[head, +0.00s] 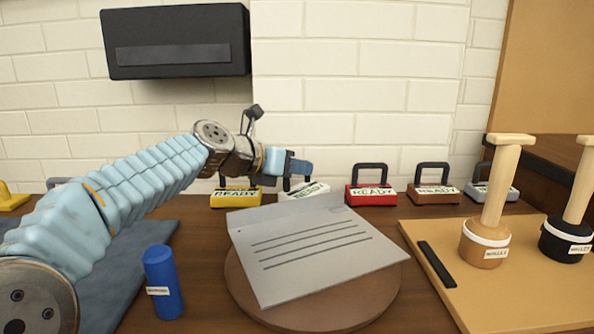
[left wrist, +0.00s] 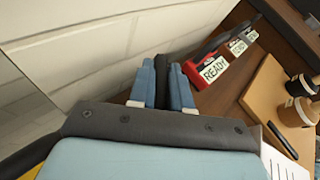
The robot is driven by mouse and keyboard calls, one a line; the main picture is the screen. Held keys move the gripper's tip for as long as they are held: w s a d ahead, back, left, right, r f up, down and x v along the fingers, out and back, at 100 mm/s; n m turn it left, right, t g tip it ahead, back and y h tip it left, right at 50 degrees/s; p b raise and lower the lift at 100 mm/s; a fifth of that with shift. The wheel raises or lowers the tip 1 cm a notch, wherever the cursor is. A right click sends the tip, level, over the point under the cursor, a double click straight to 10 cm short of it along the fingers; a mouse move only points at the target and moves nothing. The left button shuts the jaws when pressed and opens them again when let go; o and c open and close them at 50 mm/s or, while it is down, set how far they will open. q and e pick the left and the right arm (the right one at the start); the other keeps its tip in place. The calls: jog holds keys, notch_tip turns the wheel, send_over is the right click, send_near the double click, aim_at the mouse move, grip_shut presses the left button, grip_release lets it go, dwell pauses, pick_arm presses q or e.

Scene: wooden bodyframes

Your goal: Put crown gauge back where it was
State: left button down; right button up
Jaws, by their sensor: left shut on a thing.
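A row of handled blocks labelled READY stands along the back of the table by the wall. I cannot tell from the labels which is the crown gauge. My left gripper (head: 298,169) is at the white block (head: 304,190), shut on its dark handle. In the left wrist view the gripper (left wrist: 165,75) has its blue fingers on both sides of the dark handle (left wrist: 162,66). The white block looks slightly tilted; I cannot tell if it touches the table. The yellow block (head: 236,196) is left of it and the red block (head: 371,194) right. My right gripper is not in view.
A brown block (head: 433,195) and a grey-blue block (head: 491,190) continue the row. A grey lined board (head: 315,250) lies on a round brown disc (head: 236,285) in front. A blue cylinder (head: 163,285) stands at front left. Wooden-handled mallets (head: 484,250) stand on a tan board (head: 530,290).

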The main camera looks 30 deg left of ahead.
pick_arm(q)
jog(key=shift+f, duration=0.15)
jog(key=c, duration=1.1)
grip_release()
jog(key=shift+o, duration=0.2)
jog(key=shift+r, duration=0.25)
jog(key=p+v, duration=0.1)
jog(key=v, duration=1.1)
